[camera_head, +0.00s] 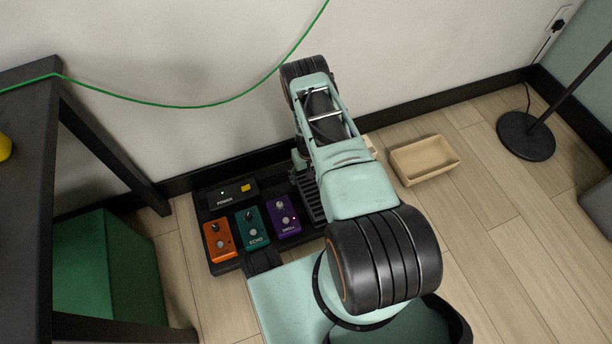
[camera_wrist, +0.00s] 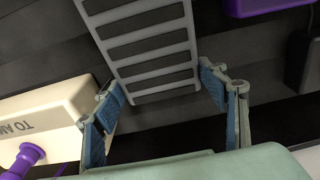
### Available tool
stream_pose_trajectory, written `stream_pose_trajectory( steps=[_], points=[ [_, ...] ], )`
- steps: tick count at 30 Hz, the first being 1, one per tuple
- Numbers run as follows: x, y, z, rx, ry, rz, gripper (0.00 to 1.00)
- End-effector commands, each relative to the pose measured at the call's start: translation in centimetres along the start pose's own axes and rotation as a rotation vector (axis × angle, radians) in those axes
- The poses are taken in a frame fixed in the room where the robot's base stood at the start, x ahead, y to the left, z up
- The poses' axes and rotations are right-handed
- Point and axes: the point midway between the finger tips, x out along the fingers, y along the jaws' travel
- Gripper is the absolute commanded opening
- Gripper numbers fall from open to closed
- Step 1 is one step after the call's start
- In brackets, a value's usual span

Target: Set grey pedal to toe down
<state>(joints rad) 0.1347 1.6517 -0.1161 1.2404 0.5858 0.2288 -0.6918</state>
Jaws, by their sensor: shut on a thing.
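The grey pedal (camera_head: 309,198) is a ribbed treadle at the right end of the black pedalboard (camera_head: 227,268). My arm partly covers it in the head view. In the wrist view the grey pedal (camera_wrist: 150,42) shows its dark treads and grey bars, with one end between my fingers. My gripper (camera_wrist: 158,82) has a blue-padded finger at each side of that end and is shut on it. In the head view my fingers are mostly hidden at the pedal's wall-side end. I cannot tell the pedal's exact tilt.
Orange (camera_head: 219,240), teal (camera_head: 251,228) and purple (camera_head: 283,215) pedals and a black power box (camera_head: 228,193) sit left of it. A cream box (camera_wrist: 50,110) with a purple plug lies close to my left finger. The wall is just behind; a tan tray (camera_head: 424,160) stands right.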

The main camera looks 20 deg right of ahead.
Motion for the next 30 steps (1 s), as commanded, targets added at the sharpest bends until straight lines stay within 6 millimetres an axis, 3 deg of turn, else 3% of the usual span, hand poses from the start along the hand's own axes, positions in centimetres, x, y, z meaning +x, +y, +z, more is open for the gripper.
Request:
stream_pose_trajectory(
  steps=[19,20,25,30],
  points=[
    [0.52,0.20,0.31,0.006,-0.105,0.006,0.22],
    [0.52,0.20,0.30,0.006,-0.105,0.006,0.67],
    [0.49,0.13,0.16,0.005,-0.102,0.005,0.84],
    [0.44,0.04,0.03,0.004,-0.100,0.004,0.84]
  ],
)
